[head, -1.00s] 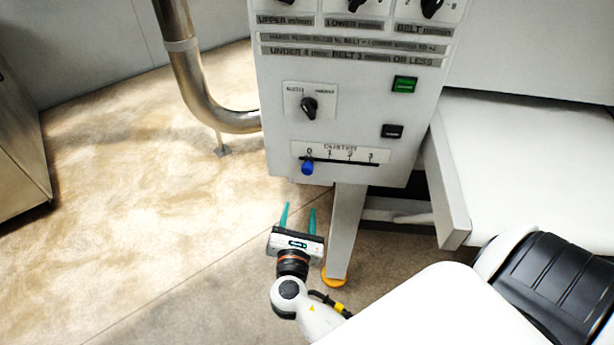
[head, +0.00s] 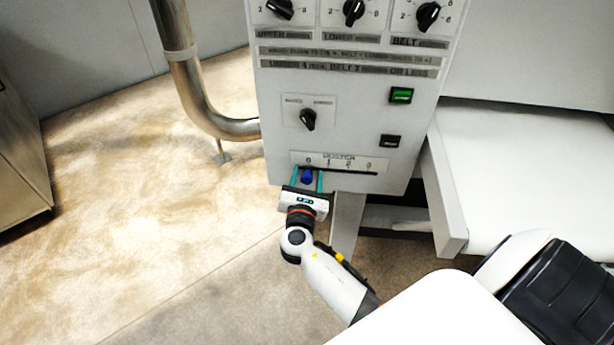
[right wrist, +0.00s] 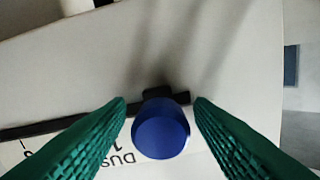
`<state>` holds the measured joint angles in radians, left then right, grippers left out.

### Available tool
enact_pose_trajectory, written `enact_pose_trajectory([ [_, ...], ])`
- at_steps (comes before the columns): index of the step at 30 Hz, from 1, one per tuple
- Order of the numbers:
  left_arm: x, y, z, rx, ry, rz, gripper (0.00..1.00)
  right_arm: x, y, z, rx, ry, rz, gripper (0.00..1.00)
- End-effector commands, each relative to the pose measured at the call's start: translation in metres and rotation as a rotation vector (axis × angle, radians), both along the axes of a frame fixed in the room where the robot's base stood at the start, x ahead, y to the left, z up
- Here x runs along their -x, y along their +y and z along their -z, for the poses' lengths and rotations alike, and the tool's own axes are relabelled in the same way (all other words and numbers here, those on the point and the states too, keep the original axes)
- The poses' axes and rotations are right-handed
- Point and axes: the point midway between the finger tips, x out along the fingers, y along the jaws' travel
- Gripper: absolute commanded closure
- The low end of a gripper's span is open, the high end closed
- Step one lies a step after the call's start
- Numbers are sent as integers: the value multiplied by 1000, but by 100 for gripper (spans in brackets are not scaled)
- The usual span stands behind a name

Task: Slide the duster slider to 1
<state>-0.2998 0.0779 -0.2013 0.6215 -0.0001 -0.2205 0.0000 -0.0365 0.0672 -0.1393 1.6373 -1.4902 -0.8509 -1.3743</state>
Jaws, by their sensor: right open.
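The duster slider's blue knob (head: 307,175) sits at the 0 end of its black slot (head: 345,170) on the lower part of the white control panel. The scale above the slot reads 0 to 3. My right gripper (head: 306,181) is open, with its green fingers on either side of the knob. In the right wrist view the blue knob (right wrist: 161,128) lies between the two fingertips (right wrist: 160,104), with a small gap visible on each side. My left gripper is not in view.
Above the slider are a black rotary switch (head: 308,119), a green button (head: 401,95), a black button (head: 390,141) and several dials. A metal pipe (head: 190,80) stands left of the panel. A white conveyor bed (head: 530,180) extends to the right.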

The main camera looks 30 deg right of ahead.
Motion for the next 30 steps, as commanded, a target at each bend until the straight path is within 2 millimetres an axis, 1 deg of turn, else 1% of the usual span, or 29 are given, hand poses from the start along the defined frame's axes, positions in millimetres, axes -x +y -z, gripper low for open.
enact_pose_trajectory([
  [6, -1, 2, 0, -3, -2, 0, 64, -1, 0, 0, 0, 0, 0, 52],
  [7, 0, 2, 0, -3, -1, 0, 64, 0, 0, 0, 0, 0, 0, 53],
  [14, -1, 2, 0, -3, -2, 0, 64, 0, 0, 0, 0, 0, -1, 91],
  [15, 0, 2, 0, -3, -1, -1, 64, 0, 0, 0, 0, 0, -1, 97],
  [16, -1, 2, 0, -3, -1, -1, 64, 0, 0, 0, 0, 0, -1, 100],
  [21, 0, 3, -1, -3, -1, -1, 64, 2, -3, 0, 1, 1, 0, 100],
  [23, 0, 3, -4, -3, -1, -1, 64, 7, -9, -1, 3, 3, 1, 100],
  [27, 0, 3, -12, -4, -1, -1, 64, 24, -28, -1, 4, 4, 2, 100],
  [30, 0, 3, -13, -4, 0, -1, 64, 31, -37, -1, 2, 2, 1, 100],
])
